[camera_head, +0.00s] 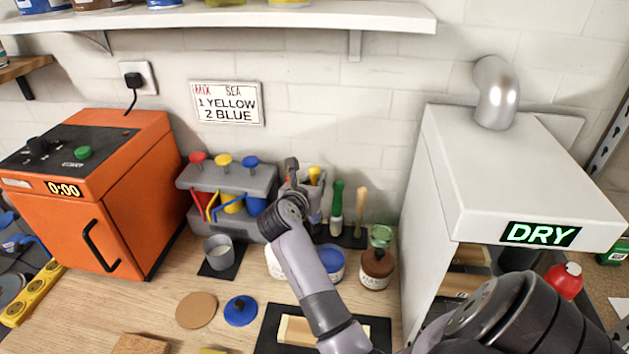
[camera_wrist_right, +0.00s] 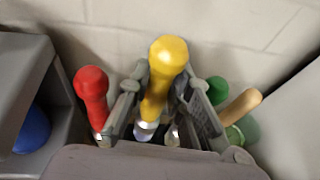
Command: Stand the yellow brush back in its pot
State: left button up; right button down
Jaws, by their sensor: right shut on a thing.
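The yellow brush (camera_head: 314,175) is upright at the back of the bench, near the wall. In the right wrist view its yellow handle (camera_wrist_right: 168,58) stands between the two fingers of my right gripper (camera_wrist_right: 160,105), which is shut on it. In the head view my right gripper (camera_head: 304,190) is partly hidden behind its own wrist. The brush's lower end and whatever is beneath it are hidden, so I cannot tell whether it is in a pot. My left gripper is not in view.
A red handle (camera_wrist_right: 92,92) stands close left of the gripper. A green-handled brush (camera_head: 336,205) and a wooden-handled one (camera_head: 360,205) stand to the right. A grey dispenser (camera_head: 228,180) is at left, a white DRY cabinet (camera_head: 520,170) at right. Jars sit in front.

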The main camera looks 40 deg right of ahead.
jog(key=shift+f, duration=0.6)
jog(key=c, duration=1.4)
grip_release()
jog(key=shift+a, duration=0.1)
jog(key=v, duration=0.7)
jog(key=shift+s+a+r, duration=0.1)
jog(key=shift+s, duration=0.05)
